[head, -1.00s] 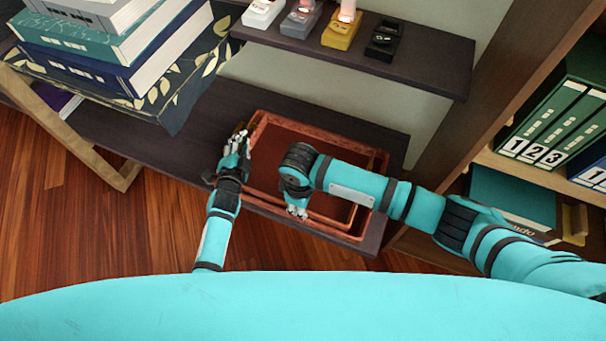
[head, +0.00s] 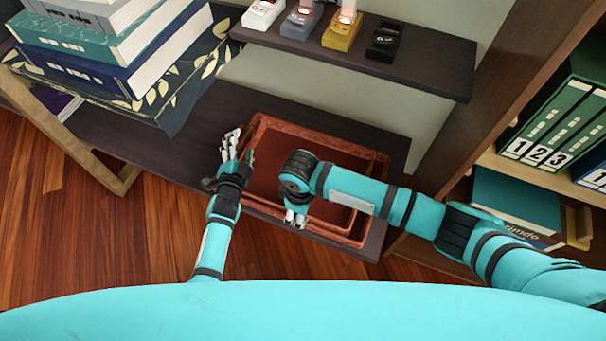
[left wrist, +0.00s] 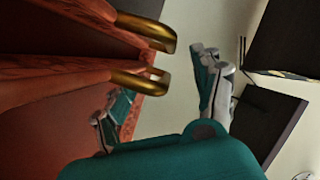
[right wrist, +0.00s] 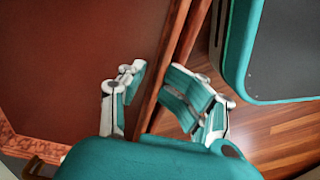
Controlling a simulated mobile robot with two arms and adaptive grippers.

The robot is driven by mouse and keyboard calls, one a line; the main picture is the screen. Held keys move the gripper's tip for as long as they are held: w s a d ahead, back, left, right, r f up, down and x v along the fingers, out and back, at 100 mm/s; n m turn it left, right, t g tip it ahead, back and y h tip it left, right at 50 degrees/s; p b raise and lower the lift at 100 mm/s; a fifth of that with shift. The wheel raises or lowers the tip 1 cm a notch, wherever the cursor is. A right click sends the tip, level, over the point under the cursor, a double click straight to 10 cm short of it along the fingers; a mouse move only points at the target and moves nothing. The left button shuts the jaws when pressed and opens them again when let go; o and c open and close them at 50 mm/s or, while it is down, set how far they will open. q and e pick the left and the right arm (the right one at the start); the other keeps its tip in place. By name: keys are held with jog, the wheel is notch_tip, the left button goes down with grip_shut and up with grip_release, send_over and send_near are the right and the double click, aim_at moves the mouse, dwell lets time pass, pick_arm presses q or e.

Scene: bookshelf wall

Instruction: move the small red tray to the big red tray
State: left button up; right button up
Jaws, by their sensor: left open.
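The big red tray (head: 386,162) lies on the dark lower shelf. The small red tray (head: 266,175) appears to sit inside it, toward its left end, with its rim inside the bigger rim. My left gripper (head: 233,150) is open at the left end of the trays. In the left wrist view its fingers (left wrist: 163,100) stand wide apart beside the tray corner and two brass handles (left wrist: 140,82). My right gripper (head: 296,218) is at the front edge. In the right wrist view its fingers (right wrist: 158,85) stand on both sides of a tray wall; whether they press on it is unclear.
A stack of large books (head: 130,60) stands on the left part of the shelf. An upper shelf (head: 345,60) with small figures overhangs behind the trays. A wooden upright (head: 500,110) and green binders (head: 560,120) are at the right. Wooden floor is in front.

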pick_arm(q)
jog(key=shift+s+f, duration=0.15)
jog(key=v, duration=1.2)
jog(key=shift+d, duration=0.15)
pick_arm(e)
jog(key=shift+o, duration=0.4)
jog(key=o, duration=1)
notch_tip(320, 180, up, 12)
